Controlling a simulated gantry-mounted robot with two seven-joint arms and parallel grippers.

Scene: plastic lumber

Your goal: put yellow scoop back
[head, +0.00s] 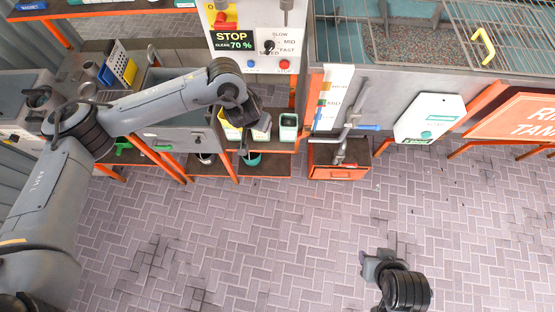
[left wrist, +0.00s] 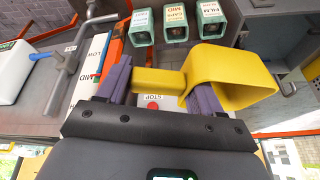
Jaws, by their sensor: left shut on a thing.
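My left gripper (left wrist: 160,84) is shut on the handle of the yellow scoop (left wrist: 232,78), its purple fingers on either side of the handle. The scoop's square, hollow bowl sticks out to the right in the left wrist view. In the head view my left gripper (head: 247,128) hangs in front of the orange shelf, below the control panel, and a yellow patch of the scoop (head: 230,130) shows just left of it. My right gripper (head: 372,265) is low over the floor at lower right; its fingers are not clear.
Several labelled mint-rimmed cups (left wrist: 210,18) stand in a row beyond the scoop; one cup (head: 289,126) also shows on the shelf. Grey pipework with a blue handle (head: 345,128) stands right of them above an orange box (head: 338,172). The brick floor (head: 250,240) is open.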

